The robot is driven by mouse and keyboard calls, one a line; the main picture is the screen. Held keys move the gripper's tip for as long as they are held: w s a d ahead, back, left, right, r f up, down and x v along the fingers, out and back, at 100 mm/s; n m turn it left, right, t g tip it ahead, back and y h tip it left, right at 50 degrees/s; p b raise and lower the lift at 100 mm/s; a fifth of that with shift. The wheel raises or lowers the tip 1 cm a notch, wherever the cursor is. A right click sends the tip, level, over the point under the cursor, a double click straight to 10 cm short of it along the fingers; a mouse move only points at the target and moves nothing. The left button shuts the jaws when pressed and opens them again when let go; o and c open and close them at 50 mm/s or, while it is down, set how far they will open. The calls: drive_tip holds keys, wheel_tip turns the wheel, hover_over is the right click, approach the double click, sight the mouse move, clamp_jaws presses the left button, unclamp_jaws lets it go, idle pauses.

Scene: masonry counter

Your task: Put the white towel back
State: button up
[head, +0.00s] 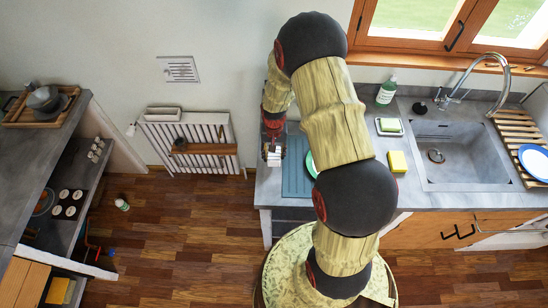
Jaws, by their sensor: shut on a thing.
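My gripper (273,148) is at the left end of the counter, beside the blue-grey drying mat, pointing down. It is shut on a small white thing (274,159) at its fingertips. This may be the white towel, but it is too small and partly hidden to be sure. A pale, folded-looking thing (163,113) lies on top of the white wall radiator (210,125), at its left. I cannot tell whether that is cloth.
The mat (294,178) holds a partly hidden green-rimmed plate (311,163). A yellow sponge (397,161), a soap bottle (387,90) and the sink (460,150) are to the right. The radiator carries a wooden shelf (212,149). Floor between the counters is mostly clear, with a small bottle (122,205).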

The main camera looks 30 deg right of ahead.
sight(274, 158)
drive_tip(key=shift+f, duration=1.5)
drive_tip(key=shift+f, duration=0.2)
drive_tip(key=o, duration=1)
drive_tip(key=shift+r, duration=0.15)
